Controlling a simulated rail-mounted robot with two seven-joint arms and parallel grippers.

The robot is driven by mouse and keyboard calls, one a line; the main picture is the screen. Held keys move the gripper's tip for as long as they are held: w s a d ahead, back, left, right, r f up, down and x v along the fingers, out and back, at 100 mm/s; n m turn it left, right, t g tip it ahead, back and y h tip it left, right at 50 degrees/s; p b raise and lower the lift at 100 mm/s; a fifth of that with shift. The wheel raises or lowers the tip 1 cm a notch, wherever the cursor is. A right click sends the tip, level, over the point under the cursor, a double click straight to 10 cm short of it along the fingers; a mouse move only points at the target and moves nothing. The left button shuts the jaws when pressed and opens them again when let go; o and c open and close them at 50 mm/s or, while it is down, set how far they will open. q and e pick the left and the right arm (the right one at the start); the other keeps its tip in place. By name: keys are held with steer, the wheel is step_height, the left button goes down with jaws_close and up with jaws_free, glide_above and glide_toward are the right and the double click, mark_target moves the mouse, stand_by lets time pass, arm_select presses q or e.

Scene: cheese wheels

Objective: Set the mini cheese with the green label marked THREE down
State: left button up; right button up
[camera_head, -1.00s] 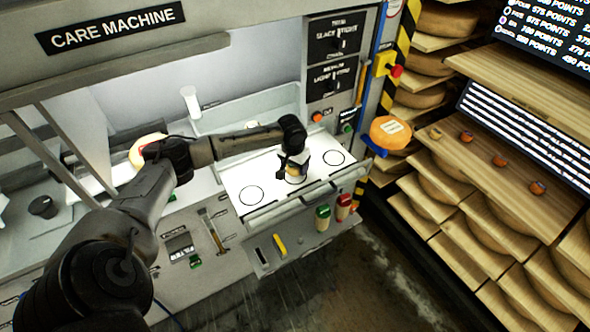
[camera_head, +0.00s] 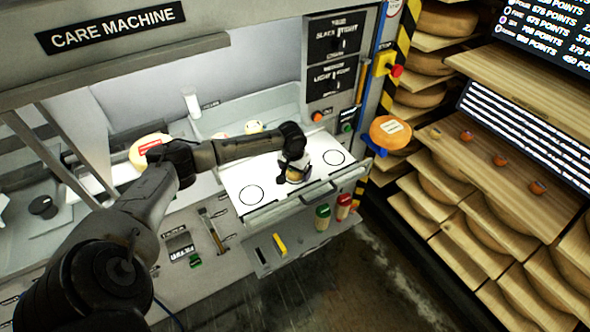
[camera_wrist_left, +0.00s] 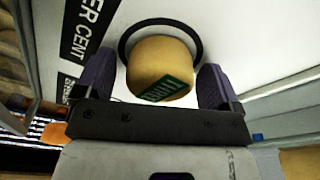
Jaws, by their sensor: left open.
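The mini cheese (camera_wrist_left: 160,68) is a small yellow round with a green label (camera_wrist_left: 164,90) that reads THREE. In the left wrist view it sits within a black circle on the white surface. My left gripper (camera_wrist_left: 155,76) is open, with one finger on each side of the cheese and a gap showing at least on the left. In the head view, my left gripper (camera_head: 292,168) is over the middle of the white tray (camera_head: 270,196), and largely hides the cheese there. My right gripper is not in view.
The tray has a free circle on each side. A large labelled cheese wheel (camera_head: 150,150) lies left of my wrist, and an orange one (camera_head: 390,132) stands right of the machine. Shelves with small cheeses (camera_head: 500,160) are at right.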

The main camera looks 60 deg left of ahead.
arm_select(q)
steer(key=shift+r, duration=0.2)
step_height(320, 180, up, 12)
steer(key=s, duration=0.1)
steer(key=shift+s+d+p, duration=0.15)
steer(key=shift+d+p, duration=0.15)
steer(key=shift+d, duration=0.05)
steer(key=shift+f, duration=0.1)
